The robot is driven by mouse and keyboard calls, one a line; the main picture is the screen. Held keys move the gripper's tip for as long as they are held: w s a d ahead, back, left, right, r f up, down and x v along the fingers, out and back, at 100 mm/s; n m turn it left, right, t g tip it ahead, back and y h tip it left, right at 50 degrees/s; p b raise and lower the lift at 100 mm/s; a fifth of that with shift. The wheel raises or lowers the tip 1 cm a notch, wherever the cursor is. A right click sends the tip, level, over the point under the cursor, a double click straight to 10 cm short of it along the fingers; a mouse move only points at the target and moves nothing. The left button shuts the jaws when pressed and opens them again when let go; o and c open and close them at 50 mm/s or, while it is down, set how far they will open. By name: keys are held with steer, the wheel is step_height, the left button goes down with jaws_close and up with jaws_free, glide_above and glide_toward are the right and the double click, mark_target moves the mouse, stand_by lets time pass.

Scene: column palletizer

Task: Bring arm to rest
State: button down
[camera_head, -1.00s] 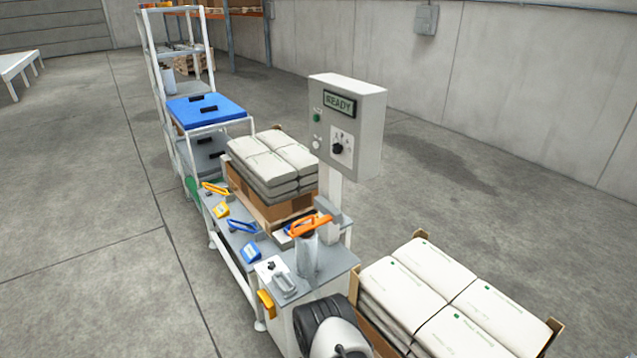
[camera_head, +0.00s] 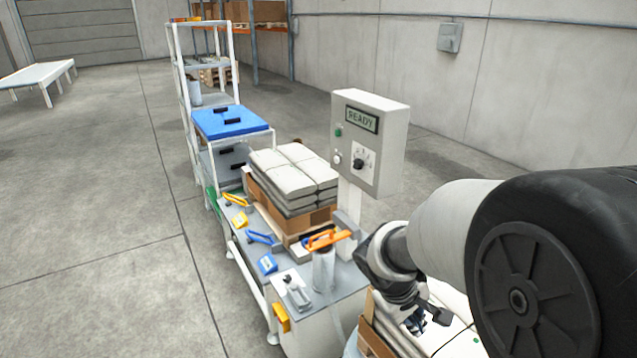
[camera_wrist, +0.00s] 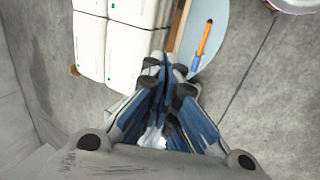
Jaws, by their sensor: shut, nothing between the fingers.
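My arm reaches in from the right in the head view, and my gripper (camera_head: 416,322) hangs at its end over the near stack of white bags (camera_head: 447,296). In the wrist view my gripper (camera_wrist: 163,66) has its dark fingertips together with nothing between them. The bags (camera_wrist: 120,42) lie beyond the fingertips at the upper left there. In the head view the arm hides much of this stack.
A control box (camera_head: 370,140) reading READY stands behind a bench bearing orange, blue and yellow tools. A second bag stack (camera_head: 292,172) and a white rack (camera_head: 184,100) stand farther back. An orange-handled tool (camera_wrist: 203,40) lies on a pale rounded surface.

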steer(key=s+a+r+m+t+y, duration=0.1)
steer(key=s+a+r+m+y, duration=0.1)
steer(key=s+r, duration=0.4)
steer(key=s+a+r+m+t+y, duration=0.1)
steer(key=s+r, duration=0.5)
steer(key=s, duration=0.8)
steer(key=a+m+y, duration=0.1)
steer(key=m, duration=0.1)
steer(key=shift+s+a+r+m, duration=0.15)
steer(key=shift+a+m, duration=0.2)
steer(key=shift+m, duration=0.05)
steer(key=c, duration=2.3)
jaws_free()
